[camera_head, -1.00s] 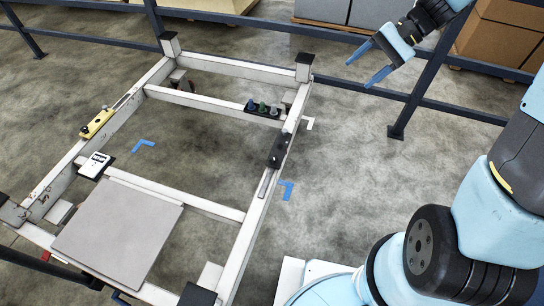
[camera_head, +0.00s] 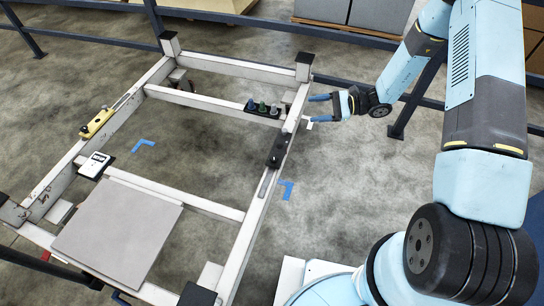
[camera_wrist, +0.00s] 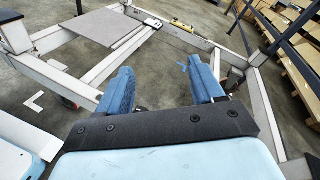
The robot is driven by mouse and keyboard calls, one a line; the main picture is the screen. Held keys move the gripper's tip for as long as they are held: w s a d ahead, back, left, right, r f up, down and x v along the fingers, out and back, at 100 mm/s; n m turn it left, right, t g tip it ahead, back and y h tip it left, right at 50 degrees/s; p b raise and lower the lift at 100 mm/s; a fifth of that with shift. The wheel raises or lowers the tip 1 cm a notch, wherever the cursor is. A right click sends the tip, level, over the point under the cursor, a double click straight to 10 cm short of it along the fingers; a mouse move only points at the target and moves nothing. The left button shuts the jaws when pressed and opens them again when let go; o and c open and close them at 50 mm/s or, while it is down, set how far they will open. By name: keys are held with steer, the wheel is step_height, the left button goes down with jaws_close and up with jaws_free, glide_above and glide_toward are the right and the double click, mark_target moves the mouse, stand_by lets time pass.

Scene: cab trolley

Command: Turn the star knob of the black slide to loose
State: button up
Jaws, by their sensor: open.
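The black slide (camera_head: 279,150) sits on the right-hand white rail of the trolley frame in the head view. A small dark knob (camera_head: 276,160) shows at its near end; its star shape and how tight it is are too small to tell. My gripper (camera_head: 312,108) is open and empty, beside the right rail, above and to the right of the black slide in the picture. Its blue fingers point left, toward the trolley. In the wrist view the two fingers of my gripper (camera_wrist: 162,72) are spread apart with floor between them. I cannot make out the black slide there.
A holder (camera_head: 262,110) with blue, green and grey knobs stands close to my fingertips. A yellow slide (camera_head: 97,123) is on the left rail (camera_head: 60,178). A white device (camera_head: 94,164) and a grey plate (camera_head: 118,230) are on the frame. A dark railing (camera_head: 340,82) runs behind.

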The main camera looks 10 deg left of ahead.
step_height(320, 180, down, 14)
steer(key=a+m+t+y, duration=0.2)
steer(key=m+t, duration=0.2)
steer(key=m, duration=0.1)
steer(key=m+t, duration=0.6)
steer(key=m, duration=0.1)
glide_toward(272, 155)
steer(key=shift+h, duration=0.3)
steer(key=x, duration=1)
steer(key=shift+s+a, duration=0.1)
steer(key=shift+a, duration=0.05)
steer(key=c, duration=0.9)
steer(key=shift+c, duration=0.3)
steer(key=shift+g, duration=0.3)
